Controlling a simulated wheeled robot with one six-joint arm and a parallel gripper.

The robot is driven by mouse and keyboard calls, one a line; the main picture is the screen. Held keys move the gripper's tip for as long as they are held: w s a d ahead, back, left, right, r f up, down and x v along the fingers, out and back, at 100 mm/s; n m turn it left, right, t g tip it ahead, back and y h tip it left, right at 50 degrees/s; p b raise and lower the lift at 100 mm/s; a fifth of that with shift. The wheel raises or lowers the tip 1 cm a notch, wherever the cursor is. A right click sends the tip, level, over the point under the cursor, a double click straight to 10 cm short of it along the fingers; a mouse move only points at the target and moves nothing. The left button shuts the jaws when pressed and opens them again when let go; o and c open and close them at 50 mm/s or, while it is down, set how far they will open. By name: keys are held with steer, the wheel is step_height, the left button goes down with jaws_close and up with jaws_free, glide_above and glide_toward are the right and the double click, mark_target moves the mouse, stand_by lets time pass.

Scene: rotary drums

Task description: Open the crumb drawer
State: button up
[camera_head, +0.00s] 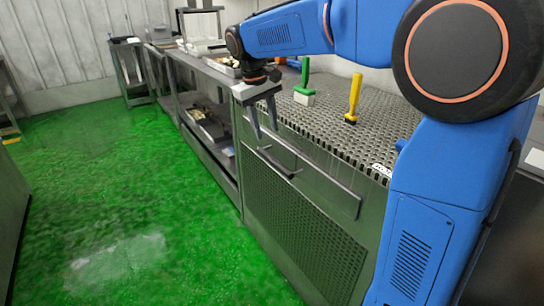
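The crumb drawer (325,185) is a long, narrow metal front below the perforated top of the steel cabinet. A dark bar handle (281,166) sits on its front. The drawer front looks close to the cabinet face; I cannot tell whether there is a small gap. My gripper (267,133) points down near the drawer's far end, above and a little beyond the handle. Its two grey fingers are apart with nothing visible between them. The fingertips appear clear of the handle, though their exact distance from the drawer front is hard to judge.
A green brush (304,88) and a yellow-handled brush (354,100) stand on the perforated top (340,135). Below the drawer is a perforated panel (300,225). A shelved steel bench (205,135) continues beyond. The green floor (130,200) in front is clear.

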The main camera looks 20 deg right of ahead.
mark_target(272, 159)
steer(key=f, duration=0.3)
steer(key=d+f, duration=0.1)
steer(key=f, duration=0.3)
steer(key=d+f, duration=0.1)
steer(key=f, duration=0.3)
steer(key=shift+w+d+f, duration=0.15)
steer(key=shift+w+f, duration=0.1)
steer(key=shift+w, duration=0.15)
jaws_close()
